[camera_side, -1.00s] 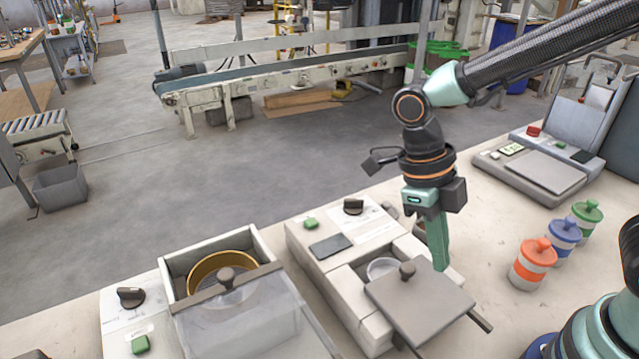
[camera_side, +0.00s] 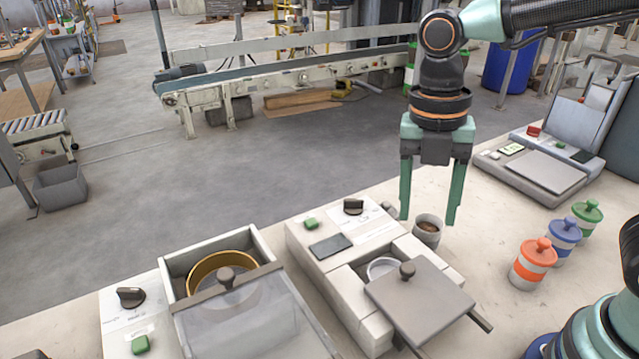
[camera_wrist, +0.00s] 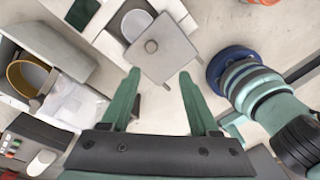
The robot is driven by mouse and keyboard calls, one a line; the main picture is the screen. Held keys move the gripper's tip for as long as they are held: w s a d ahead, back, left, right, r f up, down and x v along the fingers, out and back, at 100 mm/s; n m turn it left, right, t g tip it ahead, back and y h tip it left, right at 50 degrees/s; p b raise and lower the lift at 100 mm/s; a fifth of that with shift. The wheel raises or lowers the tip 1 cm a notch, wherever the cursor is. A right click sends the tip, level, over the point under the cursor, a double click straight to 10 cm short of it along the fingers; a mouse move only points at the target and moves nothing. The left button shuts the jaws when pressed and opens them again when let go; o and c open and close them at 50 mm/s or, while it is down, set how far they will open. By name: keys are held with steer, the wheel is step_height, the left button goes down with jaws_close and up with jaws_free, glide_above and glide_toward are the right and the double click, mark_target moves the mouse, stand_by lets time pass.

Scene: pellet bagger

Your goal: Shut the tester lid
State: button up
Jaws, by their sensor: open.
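The tester (camera_side: 345,290) is the pale box in the middle of the bench, with a dark display, a black knob and a green button. Its flat grey lid (camera_side: 420,305), with a dark round knob (camera_side: 407,270), lies back toward the near right on rails. The well is partly uncovered, and a pale dish (camera_side: 380,267) shows in it. In the wrist view the lid (camera_wrist: 165,60) lies ahead of the fingertips, with the dish (camera_wrist: 136,24) beyond it. My gripper (camera_side: 428,212) is open and empty, above the bench and apart from the lid; it also shows in the wrist view (camera_wrist: 158,74).
A small cup of dark contents (camera_side: 427,230) stands behind the tester. A box with a brass ring (camera_side: 222,268) and clear cover is at left. Orange (camera_side: 533,262), blue (camera_side: 562,236) and green-lidded (camera_side: 586,216) jars and a scale (camera_side: 540,168) are at right.

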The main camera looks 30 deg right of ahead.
mark_target(407, 266)
steer(key=f+m, duration=0.1)
steer(key=f, duration=0.2)
steer(key=f+m, duration=0.2)
steer(key=f, duration=0.2)
steer(key=f+m+t, duration=0.1)
steer(key=f+m, duration=0.1)
steer(key=f, duration=0.2)
steer(key=shift+w+a+f, duration=0.1)
steer(key=shift+w, duration=0.2)
jaws_close()
steer(key=shift+w, duration=0.1)
stand_by(1.4)
